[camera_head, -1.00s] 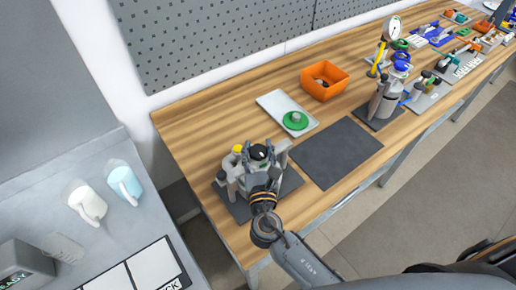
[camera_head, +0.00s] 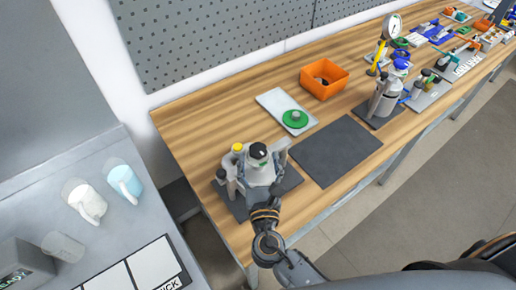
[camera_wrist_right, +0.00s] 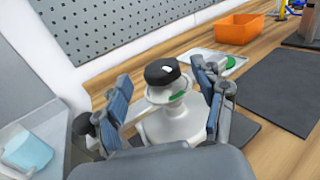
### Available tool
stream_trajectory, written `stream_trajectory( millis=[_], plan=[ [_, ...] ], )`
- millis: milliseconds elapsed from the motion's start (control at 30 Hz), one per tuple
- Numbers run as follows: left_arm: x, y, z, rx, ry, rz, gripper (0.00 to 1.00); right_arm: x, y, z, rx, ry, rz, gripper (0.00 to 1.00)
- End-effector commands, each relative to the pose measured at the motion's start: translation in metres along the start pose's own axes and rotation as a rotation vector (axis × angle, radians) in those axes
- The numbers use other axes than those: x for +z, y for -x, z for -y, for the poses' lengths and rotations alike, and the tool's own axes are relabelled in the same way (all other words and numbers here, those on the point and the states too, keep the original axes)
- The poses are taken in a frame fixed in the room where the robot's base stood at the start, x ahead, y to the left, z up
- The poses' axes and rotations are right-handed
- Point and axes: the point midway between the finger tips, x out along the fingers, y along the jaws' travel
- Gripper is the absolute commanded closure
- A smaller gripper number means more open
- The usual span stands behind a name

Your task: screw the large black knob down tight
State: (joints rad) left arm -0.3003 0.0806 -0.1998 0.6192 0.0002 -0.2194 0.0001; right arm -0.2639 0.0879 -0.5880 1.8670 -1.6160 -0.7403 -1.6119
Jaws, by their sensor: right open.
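The large black knob (camera_head: 258,151) sits on top of a grey-white agitator body (camera_head: 262,172) at the near left of the bench. My left gripper is not in view.
A yellow-capped post (camera_head: 238,148) stands left of the knob. Behind are a pale tray (camera_head: 270,101) with a green disc (camera_head: 295,118) and an orange bin (camera_head: 324,79). A bare dark mat (camera_head: 336,150) lies to the right. Another metal assembly (camera_head: 384,100) stands beyond it.

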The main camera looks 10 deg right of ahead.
Motion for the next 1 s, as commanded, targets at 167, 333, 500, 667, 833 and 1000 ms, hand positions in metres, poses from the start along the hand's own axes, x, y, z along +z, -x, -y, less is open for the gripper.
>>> stream_trajectory(
  millis=[167,333,500,667,833,1000],
  plan=[
    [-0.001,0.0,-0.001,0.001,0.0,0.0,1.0,-0.001,0.04,0.0,0.001,0.0,-0.003,0.31],
    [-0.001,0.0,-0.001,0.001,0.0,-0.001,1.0,0.0,0.064,0.0,0.0,0.001,0.0,0.31],
    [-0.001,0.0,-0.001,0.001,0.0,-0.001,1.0,0.001,0.074,0.0,0.0,-0.001,0.002,0.31],
    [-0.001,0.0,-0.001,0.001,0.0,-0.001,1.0,0.001,0.075,0.0,-0.001,-0.002,0.002,0.31],
    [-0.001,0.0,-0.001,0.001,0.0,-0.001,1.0,0.001,0.074,0.0,-0.001,-0.001,0.002,0.31],
    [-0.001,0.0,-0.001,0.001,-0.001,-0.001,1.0,0.001,0.074,0.0,-0.001,-0.001,0.002,0.31]
  ],
)
